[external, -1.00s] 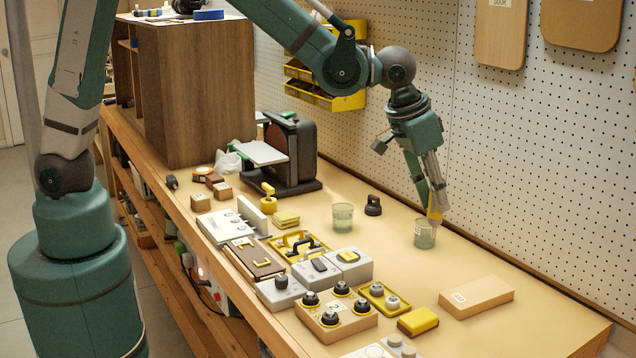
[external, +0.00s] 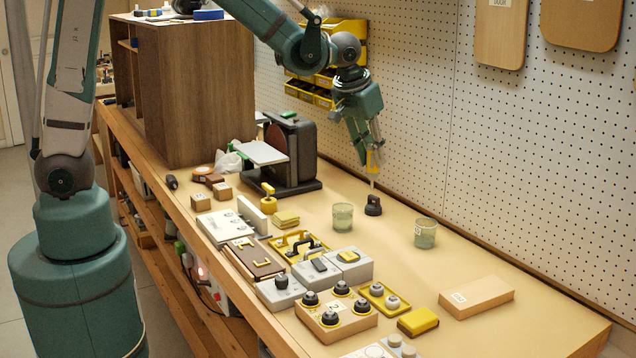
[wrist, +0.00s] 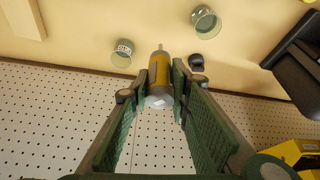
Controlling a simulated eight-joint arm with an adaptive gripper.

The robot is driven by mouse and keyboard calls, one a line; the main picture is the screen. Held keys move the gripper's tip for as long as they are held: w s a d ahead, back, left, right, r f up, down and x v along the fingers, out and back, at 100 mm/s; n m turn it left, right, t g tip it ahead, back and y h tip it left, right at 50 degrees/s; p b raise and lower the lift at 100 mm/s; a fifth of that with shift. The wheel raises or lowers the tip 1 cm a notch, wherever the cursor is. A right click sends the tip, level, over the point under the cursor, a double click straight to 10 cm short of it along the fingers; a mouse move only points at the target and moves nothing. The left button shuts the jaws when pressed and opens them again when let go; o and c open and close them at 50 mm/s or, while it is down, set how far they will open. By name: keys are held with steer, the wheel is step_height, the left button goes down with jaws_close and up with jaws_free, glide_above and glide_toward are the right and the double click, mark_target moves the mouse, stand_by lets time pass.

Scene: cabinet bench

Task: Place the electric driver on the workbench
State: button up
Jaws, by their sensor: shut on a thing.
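My gripper (external: 372,152) is shut on a yellow and grey electric driver (external: 374,165), held upright with its thin bit pointing down. In the external view the bit is just above or beside a small black stand (external: 373,206) on the workbench (external: 465,250); I cannot tell if it touches. In the wrist view the driver (wrist: 159,78) sits between both fingers, and the black stand (wrist: 196,62) is to the right of its tip. Two glass cups stand on either side, one left (external: 343,217) and one right (external: 425,233) in the external view.
A disc sander (external: 290,150) stands behind the left cup. Trays and switch boxes (external: 337,310) crowd the bench's front. A wooden block (external: 476,297) lies at the right. The perforated wall (external: 500,140) runs close behind my gripper. Bench around the right cup is clear.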

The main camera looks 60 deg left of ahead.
steer(key=s+a+n+g+y, duration=0.1)
steer(key=s+a+n, duration=0.3)
steer(key=a, duration=1.2)
steer(key=s+a+n+y, duration=0.1)
steer(key=s+a+n, duration=0.35)
steer(key=a, duration=1.15)
steer(key=s+a+n+g+y, duration=0.2)
steer(key=s+a+n, duration=0.3)
steer(key=s+a, duration=1.75)
steer(key=shift+s+f+b, duration=0.1)
steer(key=shift+s+f, duration=0.1)
steer(key=shift+f, duration=0.75)
steer(key=shift+s+f+b, duration=0.1)
steer(key=shift+s+f, duration=0.05)
steer(key=shift+f, duration=0.85)
steer(key=shift+s+f+b, duration=0.1)
steer(key=shift+s+f, duration=0.1)
steer(key=shift+f, duration=0.75)
steer(key=shift+f+b, duration=0.5)
steer(key=shift+f, duration=2.4)
steer(key=shift+f, duration=0.1)
